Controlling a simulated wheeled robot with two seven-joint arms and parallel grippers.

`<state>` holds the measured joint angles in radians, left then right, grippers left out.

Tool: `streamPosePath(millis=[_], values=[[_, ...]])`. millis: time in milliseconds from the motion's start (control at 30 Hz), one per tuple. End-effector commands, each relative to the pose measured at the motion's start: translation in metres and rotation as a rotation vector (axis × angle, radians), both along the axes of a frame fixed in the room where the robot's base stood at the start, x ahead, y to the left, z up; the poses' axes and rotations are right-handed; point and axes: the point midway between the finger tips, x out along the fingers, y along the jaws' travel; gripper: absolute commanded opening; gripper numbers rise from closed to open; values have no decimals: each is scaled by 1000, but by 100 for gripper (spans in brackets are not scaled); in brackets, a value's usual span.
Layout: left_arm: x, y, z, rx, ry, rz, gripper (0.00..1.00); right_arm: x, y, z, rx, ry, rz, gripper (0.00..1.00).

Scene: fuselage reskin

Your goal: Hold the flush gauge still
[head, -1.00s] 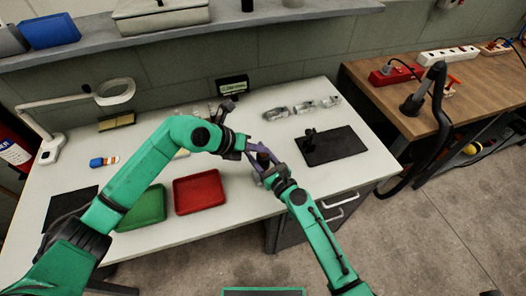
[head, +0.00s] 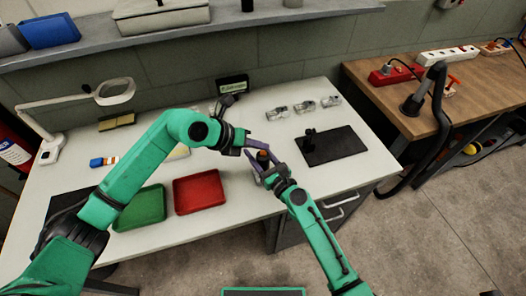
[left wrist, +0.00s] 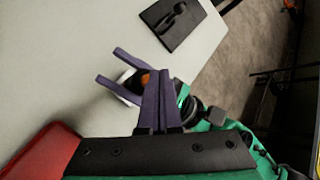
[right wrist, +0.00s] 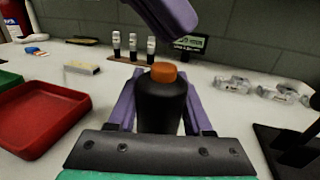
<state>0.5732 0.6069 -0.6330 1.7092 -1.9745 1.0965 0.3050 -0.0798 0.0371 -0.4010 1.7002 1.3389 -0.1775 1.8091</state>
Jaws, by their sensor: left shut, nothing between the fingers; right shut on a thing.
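The flush gauge, a black cylinder with an orange top (right wrist: 163,98), stands upright between the purple fingers of my right gripper (head: 264,160), which is shut on it. In the left wrist view its orange top shows (left wrist: 145,80), partly hidden behind my left fingers. My left gripper (left wrist: 158,92) is shut and empty. In the right wrist view the left fingers (right wrist: 168,18) hang above the orange top, with a gap between them in that picture. Both grippers are over the front part of the white table.
A red tray (head: 200,193) and a green tray (head: 140,208) stand to the left. A black mat (head: 333,147) with a small black upright object lies to the right. Several clear parts (head: 304,106) sit at the back. A lamp (head: 114,92) stands at the far left.

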Motion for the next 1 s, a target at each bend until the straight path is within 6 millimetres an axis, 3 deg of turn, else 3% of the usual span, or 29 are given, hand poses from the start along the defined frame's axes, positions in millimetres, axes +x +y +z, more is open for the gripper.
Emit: streamPosePath(millis=[533,1000], values=[[0,0,47,0,-2,0,0,0,0,0,-1,1,0,0],[0,0,50,0,0,0,0,0,0,0,-1,1,0,0]])
